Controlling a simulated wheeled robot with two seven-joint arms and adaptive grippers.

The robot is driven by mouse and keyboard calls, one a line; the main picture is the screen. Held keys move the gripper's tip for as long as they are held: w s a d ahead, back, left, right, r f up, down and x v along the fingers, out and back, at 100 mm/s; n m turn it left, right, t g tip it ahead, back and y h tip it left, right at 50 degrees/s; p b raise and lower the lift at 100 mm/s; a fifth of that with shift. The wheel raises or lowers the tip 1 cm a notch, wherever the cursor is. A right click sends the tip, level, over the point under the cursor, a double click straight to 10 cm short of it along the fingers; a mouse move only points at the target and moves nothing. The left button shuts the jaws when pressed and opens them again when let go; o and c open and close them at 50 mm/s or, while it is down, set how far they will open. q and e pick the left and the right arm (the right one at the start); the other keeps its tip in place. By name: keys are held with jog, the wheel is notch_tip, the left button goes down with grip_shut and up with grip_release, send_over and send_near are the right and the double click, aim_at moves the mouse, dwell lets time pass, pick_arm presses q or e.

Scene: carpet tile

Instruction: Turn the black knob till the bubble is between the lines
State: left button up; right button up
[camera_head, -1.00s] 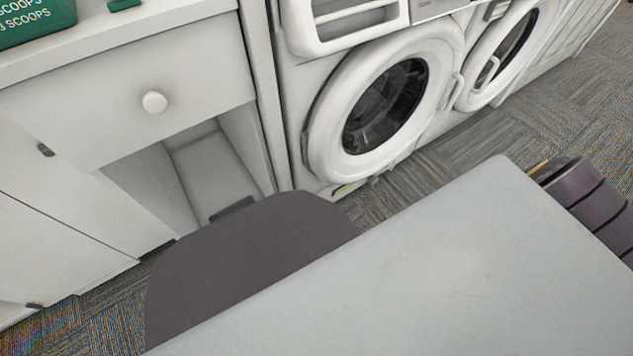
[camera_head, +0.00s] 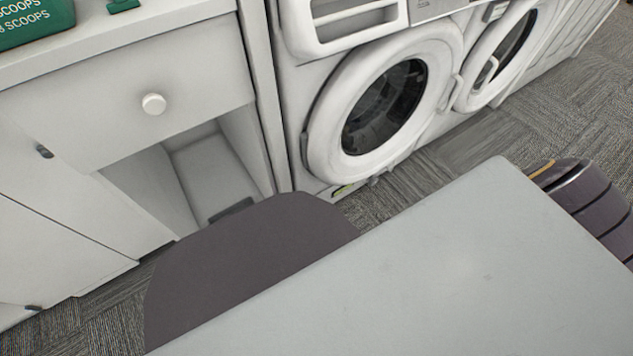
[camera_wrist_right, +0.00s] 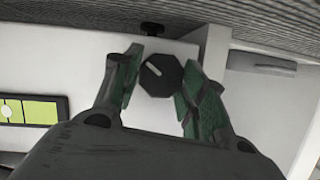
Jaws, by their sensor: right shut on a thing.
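The black knob (camera_wrist_right: 160,75) shows in the right wrist view as a dark octagon with a pale pointer line slanting toward the upper left. My right gripper (camera_wrist_right: 162,82), with green-padded fingers, is shut on it, one finger at each side. The yellow-green level vial (camera_wrist_right: 38,110) in a black frame is at the left edge of that view. Its pale bubble (camera_wrist_right: 6,110) is at the vial's left end, close to the picture edge. My left gripper is not in view.
Another small black knob (camera_wrist_right: 152,28) is above the gripped one. In the head view, a white drawer cabinet (camera_head: 130,95) and front-loading washing machines (camera_head: 325,150) stand beyond. Carpet tile (camera_head: 580,100) is bare at the right.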

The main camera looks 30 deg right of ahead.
jog(key=shift+w, duration=0.1)
jog(key=o, duration=1)
jog(key=shift+d+n, duration=0.1)
jog(key=shift+n, duration=0.2)
jog(key=shift+a+n+h, duration=0.2)
jog(key=shift+n+h, duration=0.2)
jog(key=shift+h, duration=0.1)
jog(key=shift+n+h, duration=0.5)
jog(key=shift+n, duration=0.2)
